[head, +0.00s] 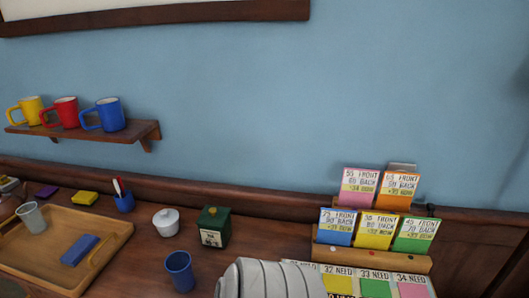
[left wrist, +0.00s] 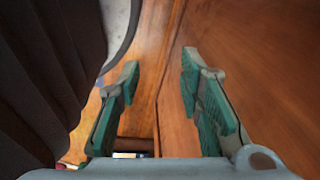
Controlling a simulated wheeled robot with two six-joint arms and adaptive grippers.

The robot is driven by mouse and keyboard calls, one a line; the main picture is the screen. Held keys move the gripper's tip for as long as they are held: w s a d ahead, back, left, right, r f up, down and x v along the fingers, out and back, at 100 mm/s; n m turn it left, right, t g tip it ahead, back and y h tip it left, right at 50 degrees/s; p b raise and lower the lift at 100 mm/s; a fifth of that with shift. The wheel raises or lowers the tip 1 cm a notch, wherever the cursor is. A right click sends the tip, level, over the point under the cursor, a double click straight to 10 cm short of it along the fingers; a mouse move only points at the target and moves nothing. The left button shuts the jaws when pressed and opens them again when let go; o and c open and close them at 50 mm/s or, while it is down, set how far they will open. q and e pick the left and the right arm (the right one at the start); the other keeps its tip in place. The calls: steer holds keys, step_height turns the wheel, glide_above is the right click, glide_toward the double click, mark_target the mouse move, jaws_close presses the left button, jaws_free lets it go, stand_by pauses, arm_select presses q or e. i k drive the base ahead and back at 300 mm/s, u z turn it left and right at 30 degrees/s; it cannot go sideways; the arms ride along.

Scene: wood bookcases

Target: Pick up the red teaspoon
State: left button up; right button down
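A small blue cup (head: 125,203) stands on the wooden counter at the left in the head view. A red handle (head: 116,186) and a white one stick up out of it; the red one looks like the red teaspoon, its lower part hidden in the cup. My left gripper (left wrist: 160,75) shows in the left wrist view with its green-padded fingers wide apart and nothing between them. A wooden surface is beyond the fingers. The teaspoon does not show in that view, and neither gripper shows in the head view. My right gripper is out of sight.
A wooden tray (head: 108,240) holds a grey cup (head: 32,218) and a blue block (head: 80,249). A white lidded pot (head: 166,222), a green box (head: 212,228) and a blue tumbler (head: 180,271) stand right of it. A card rack (head: 375,257) is further right. Mugs sit on a wall shelf (head: 140,131).

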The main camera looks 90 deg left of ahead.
mark_target(120, 180)
steer(key=u, duration=0.1)
steer(key=i, duration=0.15)
steer(key=u, duration=5.7)
steer(key=i, duration=1.55)
steer(key=z, duration=2.15)
